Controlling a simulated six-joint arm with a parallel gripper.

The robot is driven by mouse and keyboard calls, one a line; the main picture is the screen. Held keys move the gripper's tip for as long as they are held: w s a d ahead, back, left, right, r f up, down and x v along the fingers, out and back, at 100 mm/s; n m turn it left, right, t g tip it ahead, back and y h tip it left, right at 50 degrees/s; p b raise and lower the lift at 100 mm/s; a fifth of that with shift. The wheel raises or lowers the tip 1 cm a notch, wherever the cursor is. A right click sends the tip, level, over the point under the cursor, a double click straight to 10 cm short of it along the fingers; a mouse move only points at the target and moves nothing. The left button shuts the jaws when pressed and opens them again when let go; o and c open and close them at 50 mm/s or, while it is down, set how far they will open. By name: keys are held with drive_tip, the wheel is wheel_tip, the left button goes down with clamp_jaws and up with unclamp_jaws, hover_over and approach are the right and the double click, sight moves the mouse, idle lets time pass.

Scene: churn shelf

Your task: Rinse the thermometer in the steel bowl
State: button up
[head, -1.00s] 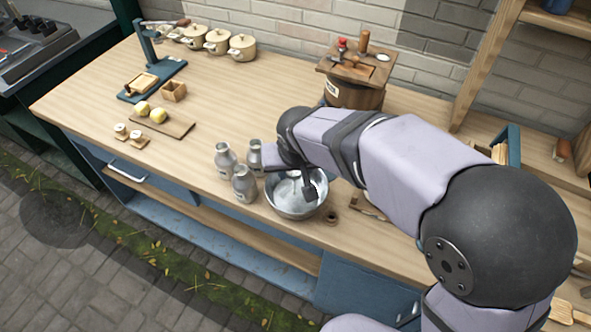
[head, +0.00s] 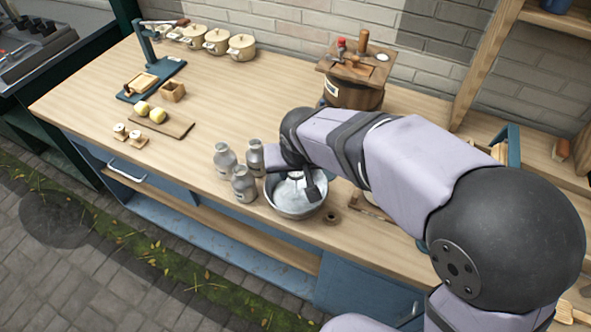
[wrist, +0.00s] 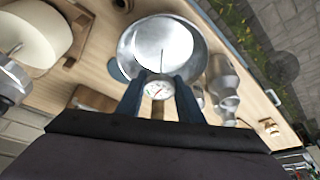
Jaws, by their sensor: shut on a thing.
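The steel bowl (head: 282,206) stands near the front edge of the bench and holds clear liquid. It also shows in the wrist view (wrist: 203,62). My gripper (wrist: 158,84) is shut on the thermometer (wrist: 158,91), whose round white dial sits between the two blue fingers. Its thin stem points away from the gripper over the bowl's liquid. I cannot tell how deep the stem reaches. In the head view, my gripper (head: 308,186) is over the bowl and the thermometer is mostly hidden.
Several steel bottles (head: 243,184) stand close to the bowl's left side. A small ring-shaped item (head: 332,217) lies to its right. A wooden churn (head: 352,93) stands behind. A board (head: 160,121) with yellow balls is at left. The bench between is clear.

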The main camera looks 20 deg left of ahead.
drive_tip(key=shift+r, duration=0.15)
drive_tip(key=shift+r+p, duration=2.95)
drive_tip(key=shift+r, duration=0.7)
drive_tip(key=shift+r+p, duration=1.6)
drive_tip(key=shift+r, duration=0.4)
